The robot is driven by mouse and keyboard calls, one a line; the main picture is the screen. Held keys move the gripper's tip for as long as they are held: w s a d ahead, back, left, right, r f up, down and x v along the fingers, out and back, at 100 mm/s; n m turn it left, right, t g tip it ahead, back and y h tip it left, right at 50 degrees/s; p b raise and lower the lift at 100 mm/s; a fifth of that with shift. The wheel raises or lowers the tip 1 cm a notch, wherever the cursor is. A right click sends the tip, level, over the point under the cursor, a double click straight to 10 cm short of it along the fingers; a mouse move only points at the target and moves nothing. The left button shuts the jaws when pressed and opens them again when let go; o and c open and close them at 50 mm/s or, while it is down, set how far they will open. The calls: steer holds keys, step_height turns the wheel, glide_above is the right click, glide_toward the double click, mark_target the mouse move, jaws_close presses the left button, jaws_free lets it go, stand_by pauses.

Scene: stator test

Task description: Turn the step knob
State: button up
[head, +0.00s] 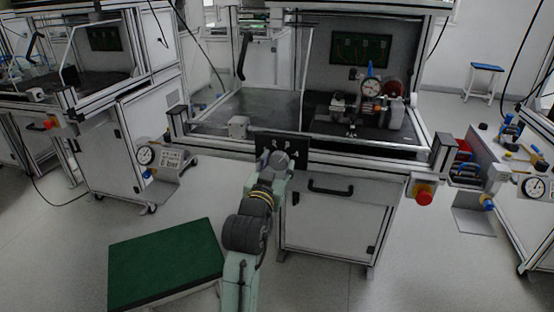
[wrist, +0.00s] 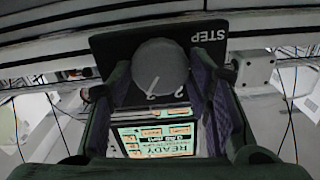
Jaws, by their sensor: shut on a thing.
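The step knob (wrist: 160,65) is a round grey knob with a white pointer line, on a black panel (wrist: 208,36) marked "STEP" in the wrist view. The pointer slants toward the lower left of the picture, and a digit "2" shows just below the knob. My gripper (wrist: 161,80) has a finger on each side of the knob and is shut on it. In the head view my gripper (head: 279,160) is at the black panel (head: 296,143) on the front of the bench; my wrist hides the knob there.
A lit screen (wrist: 153,138) reading "READY" shows below the knob in the wrist view. A drawer handle (head: 331,188) and a red stop button (head: 424,198) are to the right of the panel. A green-topped platform (head: 165,262) stands left of my arm.

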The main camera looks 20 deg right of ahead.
steer(key=n+p, duration=0.4)
steer(key=n, duration=0.2)
steer(key=shift+r+p, duration=0.1)
steer(key=shift+p, duration=0.25)
steer(key=shift+n+p, duration=1.7)
steer(key=shift+n, duration=0.8)
steer(key=shift+a, duration=0.1)
steer(key=o, duration=1.1)
steer(key=shift+o, duration=0.2)
steer(key=v, duration=1.2)
steer(key=shift+w, duration=0.1)
